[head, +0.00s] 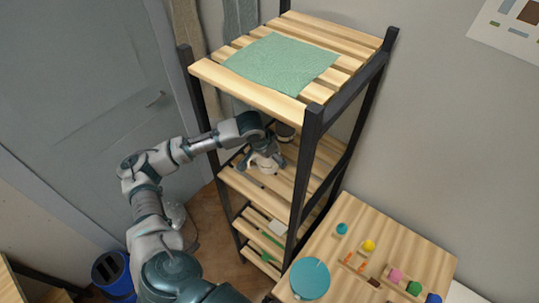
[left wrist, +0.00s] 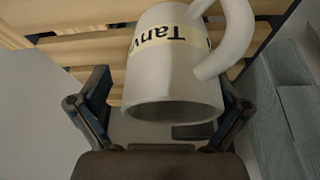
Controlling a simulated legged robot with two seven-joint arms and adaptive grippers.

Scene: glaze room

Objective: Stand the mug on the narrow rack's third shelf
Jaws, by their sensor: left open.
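A white mug (left wrist: 172,80) with a cream label and dark lettering fills the middle of the left wrist view. Its handle is at the upper right, and wooden slats lie behind it. My left gripper (left wrist: 163,95) is open, with one finger on each side of the mug; I cannot tell if either touches it. In the head view my left gripper (head: 264,160) is inside the narrow rack, at the shelf (head: 283,178) below the top one. The mug is hard to tell apart from the gripper there. My right gripper is out of view.
The rack's top shelf carries a green cloth (head: 280,63); dark posts (head: 304,165) frame the shelves. A dark-and-pale container (head: 285,132) stands behind the gripper. Lower shelves hold small green items (head: 272,240). A table with a turquoise plate (head: 310,279) and small coloured pieces is at right.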

